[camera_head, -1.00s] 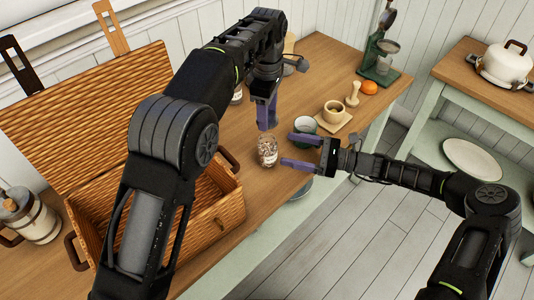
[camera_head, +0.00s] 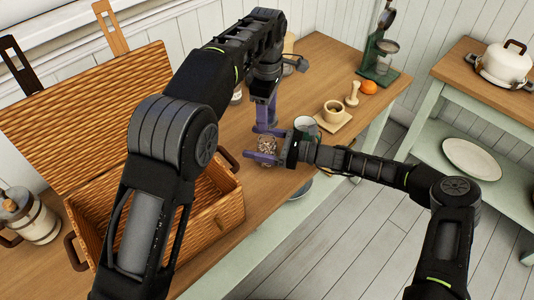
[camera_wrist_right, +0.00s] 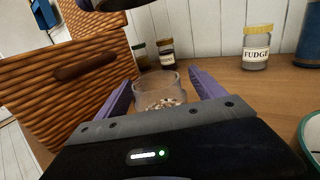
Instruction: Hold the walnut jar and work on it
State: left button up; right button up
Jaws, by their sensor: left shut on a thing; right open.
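The walnut jar (camera_head: 267,145) is clear glass and stands upright on the wooden counter in the head view. In the right wrist view the jar (camera_wrist_right: 157,88) has an open top and nut pieces inside. My right gripper (camera_head: 254,143) is open, with one finger on each side of the jar; in the wrist view both fingers (camera_wrist_right: 160,84) flank it with small gaps. My left gripper (camera_head: 265,113) is above and behind the jar, shut on a dark rounded piece (camera_wrist_right: 118,3), seemingly the jar's lid, cut off by the wrist view's top edge.
An open wicker basket (camera_head: 222,218) stands left of the jar. A green mug (camera_head: 306,125), a small bowl (camera_head: 333,110) on a board, a pestle (camera_head: 352,95) and an orange (camera_head: 369,87) are to the right. A fudge jar (camera_wrist_right: 256,50) and dark jars (camera_wrist_right: 167,52) stand behind.

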grip_shut()
dwell(0.8)
